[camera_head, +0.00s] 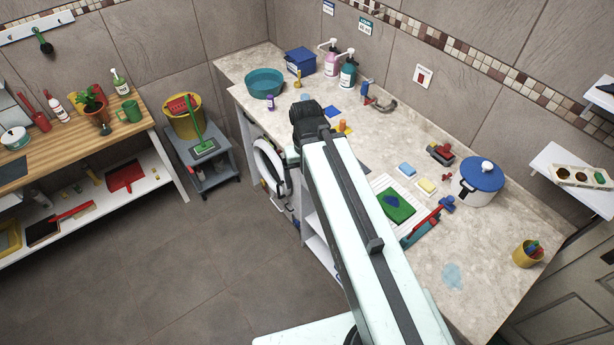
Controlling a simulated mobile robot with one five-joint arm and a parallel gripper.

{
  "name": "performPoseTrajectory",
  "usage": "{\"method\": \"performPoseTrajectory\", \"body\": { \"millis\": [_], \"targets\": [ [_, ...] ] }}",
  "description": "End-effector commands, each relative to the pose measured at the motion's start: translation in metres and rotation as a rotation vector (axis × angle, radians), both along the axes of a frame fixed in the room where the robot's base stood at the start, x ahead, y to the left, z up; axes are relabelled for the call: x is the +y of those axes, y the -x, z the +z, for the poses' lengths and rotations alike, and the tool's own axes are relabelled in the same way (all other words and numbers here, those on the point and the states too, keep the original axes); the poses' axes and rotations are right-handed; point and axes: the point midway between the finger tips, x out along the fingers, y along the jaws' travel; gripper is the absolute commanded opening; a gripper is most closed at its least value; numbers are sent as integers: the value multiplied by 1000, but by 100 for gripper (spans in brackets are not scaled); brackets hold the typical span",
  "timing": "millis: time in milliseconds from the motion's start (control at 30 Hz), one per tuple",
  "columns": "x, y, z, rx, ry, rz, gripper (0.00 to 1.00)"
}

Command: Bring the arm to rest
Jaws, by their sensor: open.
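My arm reaches from the bottom of the head camera view up and away to the left, over the front edge of the stone-look counter (462,262). My gripper (307,117) is the dark end of the arm, above the counter's front edge. It is open, and I see nothing held in it. Its fingertips are small and partly hidden by its own body. A small orange item (342,126) and a blue cloth (332,111) lie on the counter just right of it. The arm hides part of the counter front.
A teal basin (264,83), soap bottles (347,72), a white pot with blue lid (481,183) and a dish mat (384,184) stand on the counter. A grey cart (202,150) with a yellow bucket (184,117) stands left. The floor (170,270) is clear.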

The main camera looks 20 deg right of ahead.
Motion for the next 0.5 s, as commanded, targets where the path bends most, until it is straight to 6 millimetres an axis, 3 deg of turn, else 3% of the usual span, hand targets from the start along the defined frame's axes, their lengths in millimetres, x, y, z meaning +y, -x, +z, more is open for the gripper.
{"method": "performPoseTrajectory", "body": {
  "millis": [133, 267, 367, 500],
  "targets": [
    [-1, -1, 0, -1, 1, -3, 90],
    [-2, -1, -19, -2, 2, -5, 90],
    [-2, -1, -50, -2, 2, -6, 90],
    [-2, -1, -113, -2, 3, -6, 90]
  ]
}}
